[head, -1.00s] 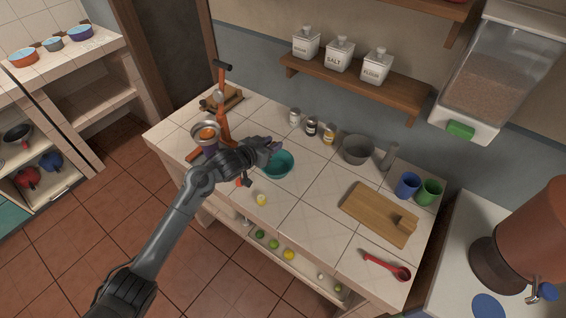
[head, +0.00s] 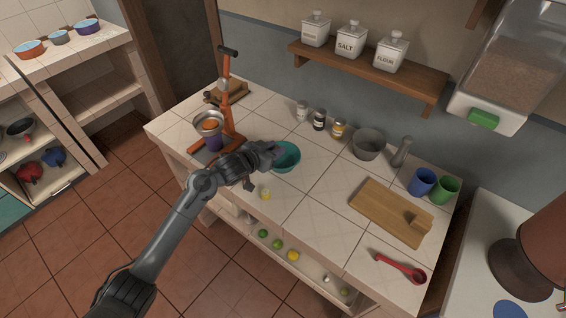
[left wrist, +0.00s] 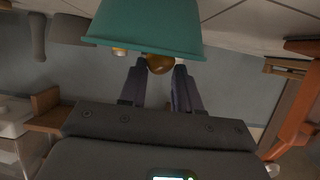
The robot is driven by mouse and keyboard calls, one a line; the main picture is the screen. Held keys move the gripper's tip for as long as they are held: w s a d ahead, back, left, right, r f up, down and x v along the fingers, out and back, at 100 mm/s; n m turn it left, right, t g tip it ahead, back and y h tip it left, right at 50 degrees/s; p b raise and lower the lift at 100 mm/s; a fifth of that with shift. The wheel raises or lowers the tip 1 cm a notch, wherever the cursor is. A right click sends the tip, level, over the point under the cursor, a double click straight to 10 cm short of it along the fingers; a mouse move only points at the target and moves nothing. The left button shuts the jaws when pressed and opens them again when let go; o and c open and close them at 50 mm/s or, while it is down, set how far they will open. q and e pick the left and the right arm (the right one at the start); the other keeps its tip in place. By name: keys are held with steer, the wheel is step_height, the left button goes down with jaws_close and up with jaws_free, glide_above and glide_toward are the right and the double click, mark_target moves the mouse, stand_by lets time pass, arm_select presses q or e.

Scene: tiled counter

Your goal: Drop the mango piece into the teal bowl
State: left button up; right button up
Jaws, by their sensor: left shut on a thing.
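The teal bowl (head: 287,158) stands on the tiled counter, partly hidden by my left gripper. My left gripper (head: 271,150) is at the bowl's left rim in the head view. In the left wrist view the bowl (left wrist: 145,28) fills the top, and my left gripper (left wrist: 159,72) has its fingers on either side of an orange-brown piece, which looks like the mango piece (left wrist: 160,64). The piece shows right by the bowl's rim, and I cannot tell if it is over the opening. In the head view the piece is hidden. My right gripper is not in view.
An orange press (head: 226,110) with a metal cup stands left of the bowl. Small jars (head: 319,120), a grey bowl (head: 368,145), and a cutting board (head: 391,211) are to the right. The counter between is clear.

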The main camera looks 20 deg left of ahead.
arm_select(q)
steer(key=o, duration=1.1)
steer(key=p+v, duration=0.1)
steer(key=v, duration=0.9)
steer(key=shift+s+a+r, duration=0.2)
steer(key=shift+s, duration=0.15)
